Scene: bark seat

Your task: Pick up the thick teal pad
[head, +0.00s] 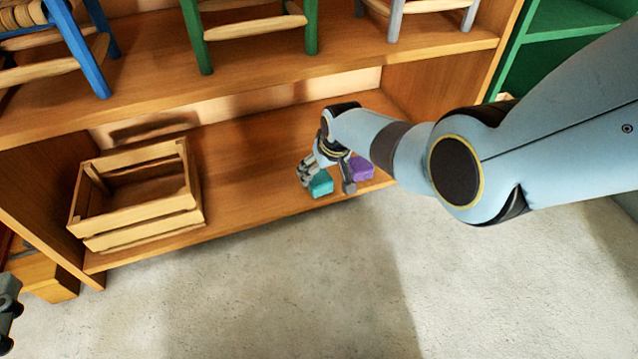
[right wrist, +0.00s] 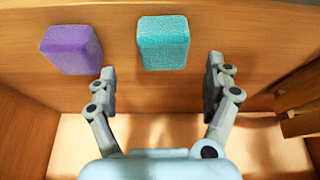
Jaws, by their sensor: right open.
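The thick teal pad (head: 321,184) lies on the lower shelf near its front edge. In the right wrist view the teal pad (right wrist: 163,43) is a block just beyond the fingertips, roughly in line with the gap between them. My right gripper (head: 328,181) is at the pad; it also shows in the right wrist view (right wrist: 160,80), open with nothing between its fingers. A purple pad (head: 360,169) lies to the right of the teal one; in the right wrist view (right wrist: 71,49) it is on the left. A dark part of my left gripper (head: 8,300) shows at the left edge; its fingers are unclear.
A wooden slatted crate (head: 143,222) stands on the left of the lower shelf. The upper shelf (head: 250,62) with several small stools or chairs overhangs my right gripper. The lower shelf (head: 240,185) is clear between crate and pads.

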